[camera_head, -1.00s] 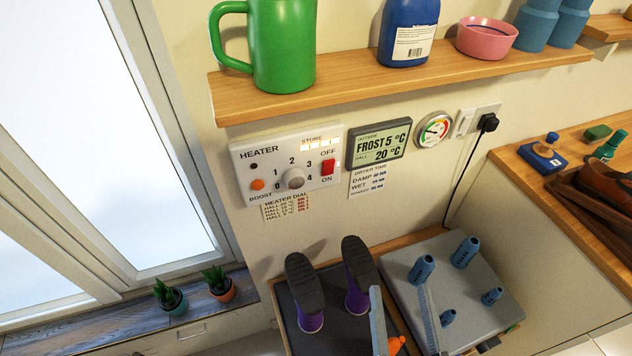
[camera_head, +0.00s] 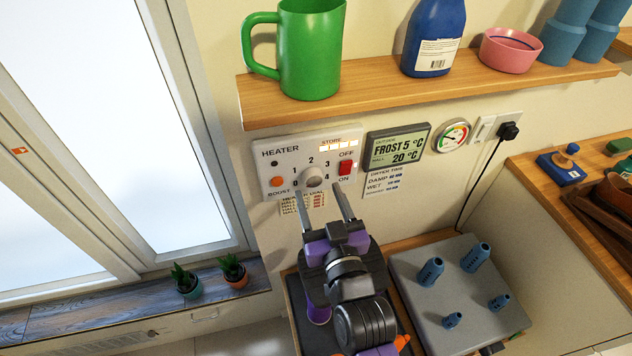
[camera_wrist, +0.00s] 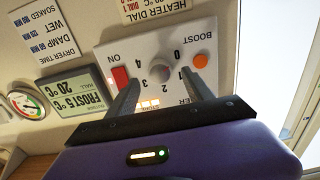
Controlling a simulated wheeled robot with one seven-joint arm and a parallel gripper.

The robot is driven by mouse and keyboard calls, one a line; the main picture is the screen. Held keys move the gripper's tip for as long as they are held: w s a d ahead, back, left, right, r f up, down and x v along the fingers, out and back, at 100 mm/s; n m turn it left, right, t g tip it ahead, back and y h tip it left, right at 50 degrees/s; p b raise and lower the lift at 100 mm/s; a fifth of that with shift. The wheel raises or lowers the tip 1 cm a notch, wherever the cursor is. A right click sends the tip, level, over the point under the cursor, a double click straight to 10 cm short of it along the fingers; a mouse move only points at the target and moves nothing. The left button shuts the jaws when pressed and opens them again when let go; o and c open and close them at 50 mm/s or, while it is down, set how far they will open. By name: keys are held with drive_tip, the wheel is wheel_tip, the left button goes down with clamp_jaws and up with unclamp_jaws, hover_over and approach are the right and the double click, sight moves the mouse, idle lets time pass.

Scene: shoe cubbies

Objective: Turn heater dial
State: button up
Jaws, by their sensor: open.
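The heater panel (camera_head: 288,158) is a white box on the wall with a grey round dial (camera_head: 313,177) marked 0 to 4. A red switch (camera_head: 345,168) is right of the dial and an orange boost button (camera_head: 277,182) is left of it. My gripper (camera_head: 320,193) is open and empty, just below the dial in the head view, its fingers pointing up at the panel. In the wrist view the dial (camera_wrist: 160,68) shows upside down between and beyond the two fingers (camera_wrist: 158,92). I see no contact with the dial.
A wooden shelf (camera_head: 420,88) with a green mug (camera_head: 312,50) and a blue bottle (camera_head: 434,38) juts out above the panel. A display (camera_head: 398,146) hangs to its right. Below are a boot tray and a grey drying rack (camera_head: 460,285). A window is at left.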

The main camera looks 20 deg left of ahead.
sight(314, 182)
drive_tip(key=shift+x, duration=1.6)
clamp_jaws()
